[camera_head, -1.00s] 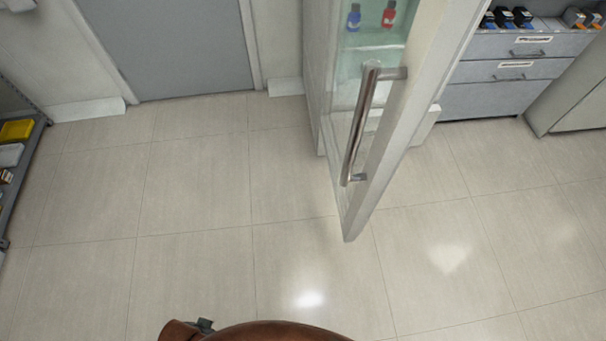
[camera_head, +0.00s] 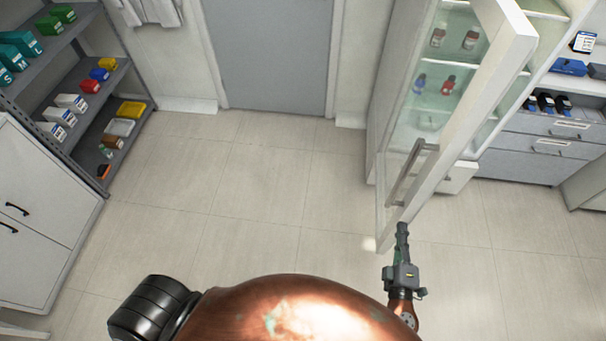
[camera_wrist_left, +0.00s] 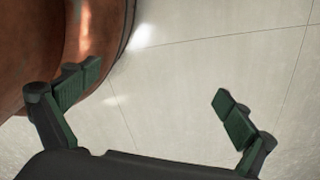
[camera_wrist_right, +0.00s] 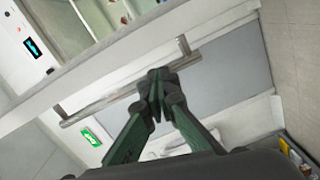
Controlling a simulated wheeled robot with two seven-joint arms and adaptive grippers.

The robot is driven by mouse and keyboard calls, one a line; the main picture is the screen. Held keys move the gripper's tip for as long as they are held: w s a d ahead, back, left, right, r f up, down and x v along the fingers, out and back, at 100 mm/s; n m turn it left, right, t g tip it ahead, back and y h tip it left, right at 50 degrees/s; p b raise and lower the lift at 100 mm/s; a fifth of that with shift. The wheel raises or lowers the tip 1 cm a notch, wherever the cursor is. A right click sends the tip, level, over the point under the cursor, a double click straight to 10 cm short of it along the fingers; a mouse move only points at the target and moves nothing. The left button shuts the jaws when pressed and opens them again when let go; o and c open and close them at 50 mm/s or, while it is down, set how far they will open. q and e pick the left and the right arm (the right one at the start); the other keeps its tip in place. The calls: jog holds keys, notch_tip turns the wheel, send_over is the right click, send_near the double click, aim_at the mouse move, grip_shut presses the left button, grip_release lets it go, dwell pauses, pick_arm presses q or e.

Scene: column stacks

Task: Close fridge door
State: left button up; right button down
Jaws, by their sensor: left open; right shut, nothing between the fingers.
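The fridge door (camera_head: 462,130) stands open in the head view, a glass panel in a white frame swung out toward me. Its metal bar handle (camera_head: 408,172) is on the left face; the handle also shows in the right wrist view (camera_wrist_right: 95,106). My right gripper (camera_head: 402,228) is shut and empty, just below the door's lower front corner in the head view. In the right wrist view its fingertips (camera_wrist_right: 158,75) overlap the handle bar; I cannot tell if they touch it. My left gripper (camera_wrist_left: 155,82) is open and empty over bare floor in the left wrist view.
The fridge interior shows small bottles (camera_head: 434,84) on shelves. Grey drawers (camera_head: 535,145) stand right of the fridge. A shelf rack (camera_head: 78,85) and white cabinet (camera_head: 40,225) stand at left. A grey room door (camera_head: 268,55) is at the back. The middle floor (camera_head: 250,195) is clear.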

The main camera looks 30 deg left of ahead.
jog(key=s+a+r+n+y+p, duration=0.1)
jog(key=a+r+n+y+p, duration=0.1)
jog(key=a+r+n+y, duration=0.4)
pick_arm(q)
jog(key=shift+s+a+r+p, duration=0.2)
jog(key=shift+s+r, duration=0.25)
jog(key=shift+s, duration=0.2)
jog(key=shift+s+a+r+p, duration=0.25)
jog(key=shift+s+r, duration=0.15)
jog(key=shift+s, duration=0.2)
jog(key=shift+s+a+r+p, duration=0.2)
jog(key=shift+s+r, duration=0.25)
jog(key=shift+s, duration=0.2)
pick_arm(e)
jog(key=w+a+f+m+g+h, duration=0.1)
jog(key=w+f+h, duration=0.1)
jog(key=w, duration=0.7)
jog(key=shift+a+f, duration=0.25)
jog(key=shift+f, duration=0.15)
